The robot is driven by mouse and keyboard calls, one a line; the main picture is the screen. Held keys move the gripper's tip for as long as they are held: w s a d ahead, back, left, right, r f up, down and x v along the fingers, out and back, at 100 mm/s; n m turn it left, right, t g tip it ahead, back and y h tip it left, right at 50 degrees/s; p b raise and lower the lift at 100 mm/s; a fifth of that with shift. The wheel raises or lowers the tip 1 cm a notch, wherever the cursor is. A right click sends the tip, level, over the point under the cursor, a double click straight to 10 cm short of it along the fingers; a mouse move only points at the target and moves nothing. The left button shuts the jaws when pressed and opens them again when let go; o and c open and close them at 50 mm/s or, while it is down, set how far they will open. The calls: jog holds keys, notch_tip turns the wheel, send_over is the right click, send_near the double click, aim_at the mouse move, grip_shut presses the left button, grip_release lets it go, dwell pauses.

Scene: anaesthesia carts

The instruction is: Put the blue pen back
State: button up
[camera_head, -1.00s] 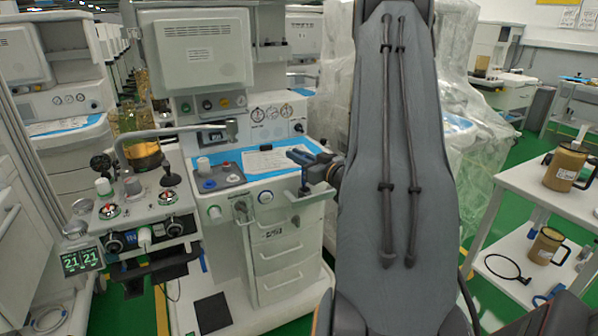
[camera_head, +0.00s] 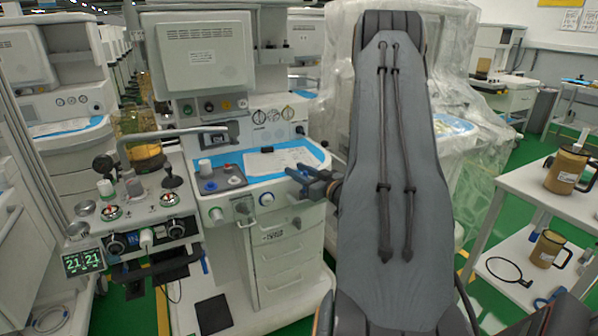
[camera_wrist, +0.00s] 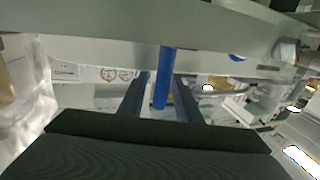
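The blue pen (camera_wrist: 163,80) shows in the wrist view as a blue rod. It lies between the two dark fingers of my gripper (camera_wrist: 163,76), with narrow gaps visible on its sides. One end passes to the edge of a pale grey surface at the top. In the head view my gripper (camera_head: 305,181) is at the right front edge of the anaesthesia cart's worktop (camera_head: 232,183), with its fingers pointing left and spread. I cannot make out the pen in the head view. Whether the fingers touch it is unclear.
A paper sheet (camera_head: 275,160) lies on the worktop's blue mat. A monitor (camera_head: 207,52) stands above. Drawers (camera_head: 285,258) are below my gripper. A plastic-wrapped machine (camera_head: 465,150) stands behind my arm. A white shelf cart (camera_head: 550,195) with brown jugs stands right.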

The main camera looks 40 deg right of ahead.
jog(key=shift+r, duration=0.1)
jog(key=shift+r, duration=0.1)
jog(key=s+b, duration=0.1)
jog(key=s, duration=1.1)
jog(key=shift+d, duration=0.15)
